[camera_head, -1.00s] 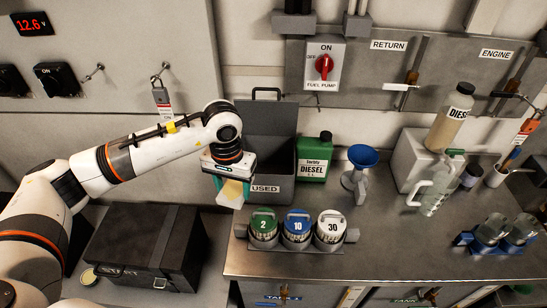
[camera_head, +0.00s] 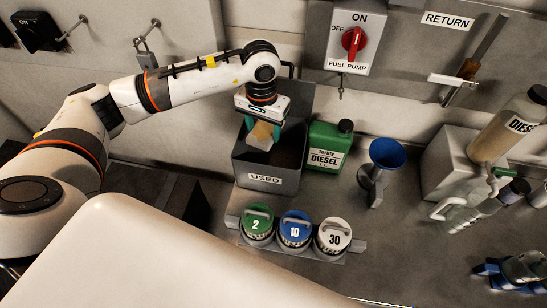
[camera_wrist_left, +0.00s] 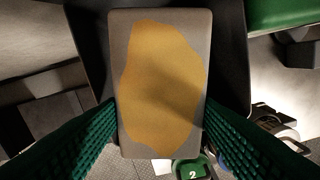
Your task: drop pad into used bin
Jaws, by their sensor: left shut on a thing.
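My left gripper (camera_head: 263,131) is shut on the pad (camera_head: 262,138), with its green fingers on either side of it. The pad is grey with a large yellow-brown stain, and it fills the middle of the left wrist view (camera_wrist_left: 160,85). The used bin (camera_head: 265,180) is a dark grey open box with a "USED" label on its front. The gripper and pad are over the bin's opening in the head view. The bin's dark walls show behind the pad in the left wrist view. My right gripper is not in view.
Weights or canisters marked 2 (camera_head: 257,223), 10 (camera_head: 295,230) and 30 (camera_head: 333,236) stand in a holder before the bin. A green diesel can (camera_head: 327,147) stands right of the bin, then a blue funnel (camera_head: 386,155). A large pale surface covers the lower left.

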